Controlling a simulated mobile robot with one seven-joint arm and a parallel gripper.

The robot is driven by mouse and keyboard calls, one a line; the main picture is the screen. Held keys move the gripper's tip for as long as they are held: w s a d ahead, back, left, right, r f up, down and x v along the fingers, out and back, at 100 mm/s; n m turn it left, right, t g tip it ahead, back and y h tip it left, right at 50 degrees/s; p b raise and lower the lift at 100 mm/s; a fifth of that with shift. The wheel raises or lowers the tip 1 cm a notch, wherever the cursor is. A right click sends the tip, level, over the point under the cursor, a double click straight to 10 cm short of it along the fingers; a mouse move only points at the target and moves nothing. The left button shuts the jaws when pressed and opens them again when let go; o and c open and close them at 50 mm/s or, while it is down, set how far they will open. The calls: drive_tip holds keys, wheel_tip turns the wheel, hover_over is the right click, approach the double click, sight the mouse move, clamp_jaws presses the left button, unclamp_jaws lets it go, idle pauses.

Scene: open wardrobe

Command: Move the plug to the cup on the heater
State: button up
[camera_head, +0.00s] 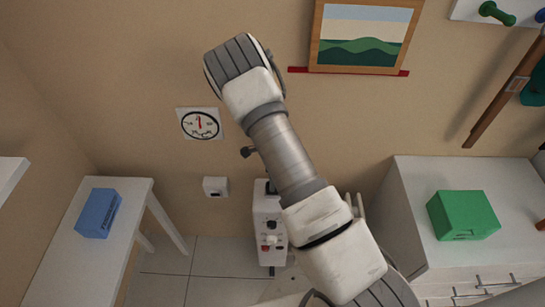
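The heater (267,237) stands on the floor against the back wall, a narrow white unit with dark knobs and a small red part on its front. My arm crosses in front of it and hides its upper right side. A small white wall box (215,187) with a dark spot is left of the heater; I cannot tell whether the plug is in it. I cannot make out the cup on the heater. My arm runs from the lower right to the upper left. I cannot make out my gripper's fingertips.
A blue box (98,213) lies on the white table (75,262) at left. A green box (462,215) sits on the white drawer cabinet (415,205) at right. A round gauge (200,124) and a framed picture (364,38) hang on the wall. Tiled floor (215,257) is open left of the heater.

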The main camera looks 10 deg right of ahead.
wheel_tip(320, 180, up, 12)
drive_tip(key=shift+r, duration=0.25)
idle(0.5)
